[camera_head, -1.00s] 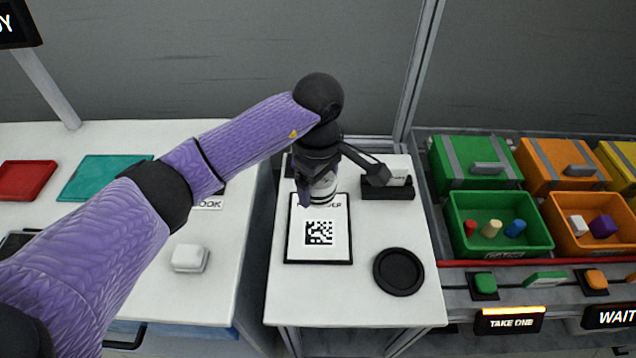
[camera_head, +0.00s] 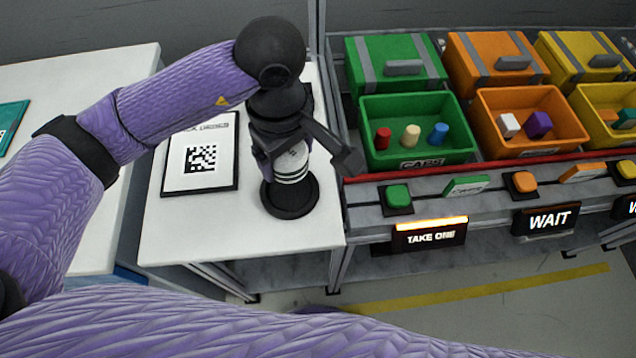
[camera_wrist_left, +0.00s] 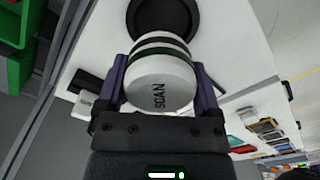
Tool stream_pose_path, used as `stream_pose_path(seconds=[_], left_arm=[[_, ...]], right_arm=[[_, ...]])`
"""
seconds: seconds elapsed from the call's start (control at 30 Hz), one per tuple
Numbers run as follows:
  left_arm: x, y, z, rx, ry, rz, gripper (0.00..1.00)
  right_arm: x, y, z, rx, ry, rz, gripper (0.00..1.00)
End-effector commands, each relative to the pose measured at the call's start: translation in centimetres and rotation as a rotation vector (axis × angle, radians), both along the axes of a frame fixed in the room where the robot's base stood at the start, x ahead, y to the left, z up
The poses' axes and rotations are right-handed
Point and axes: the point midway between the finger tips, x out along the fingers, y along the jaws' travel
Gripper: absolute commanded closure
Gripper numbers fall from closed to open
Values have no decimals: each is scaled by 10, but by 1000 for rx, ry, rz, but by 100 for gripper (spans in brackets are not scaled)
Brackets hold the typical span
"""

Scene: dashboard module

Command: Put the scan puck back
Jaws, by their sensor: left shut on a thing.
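The scan puck (camera_head: 291,166) is a white cylinder with dark green bands. It also shows in the left wrist view, where its end reads SCAN (camera_wrist_left: 159,95). My left gripper (camera_head: 287,150) is shut on it, with a purple finger on each side in the wrist view. In the head view the puck stands over the round black dish (camera_head: 290,205), roughly upright. The dish's dark rim (camera_wrist_left: 133,20) shows past the puck in the wrist view. I cannot tell whether the puck touches it. My right gripper is out of view; my purple right arm crosses the bottom.
A card with a square code (camera_head: 201,158) lies on the white table left of the dish. To the right are a green bin (camera_head: 415,150) of pegs, an orange bin (camera_head: 530,150), a red rail and buttons. TAKE ONE and WAIT signs hang in front.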

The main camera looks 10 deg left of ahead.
Motion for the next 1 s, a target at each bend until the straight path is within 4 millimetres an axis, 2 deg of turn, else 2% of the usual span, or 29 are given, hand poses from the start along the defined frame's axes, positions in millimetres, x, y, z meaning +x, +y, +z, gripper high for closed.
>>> stream_pose_path(seconds=[0.03,0.1,0.27,0.4,0.73,0.77,0.8,0.83,1.0], left_arm=[[-1,0,-17,1,7,1,85],[-1,0,-31,1,4,1,85],[0,0,-53,0,4,1,85],[0,0,-78,-1,3,1,85],[0,0,-81,0,0,1,85],[0,0,-80,0,0,1,12],[0,0,-80,0,0,1,4],[0,0,-79,0,0,1,0],[0,0,-79,0,0,1,0]], right_arm=[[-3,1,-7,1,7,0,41],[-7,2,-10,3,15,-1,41],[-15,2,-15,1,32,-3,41],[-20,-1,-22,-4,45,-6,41],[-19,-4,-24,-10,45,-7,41],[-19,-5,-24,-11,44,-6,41],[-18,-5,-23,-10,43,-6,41],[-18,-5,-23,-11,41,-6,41],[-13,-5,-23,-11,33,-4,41]])
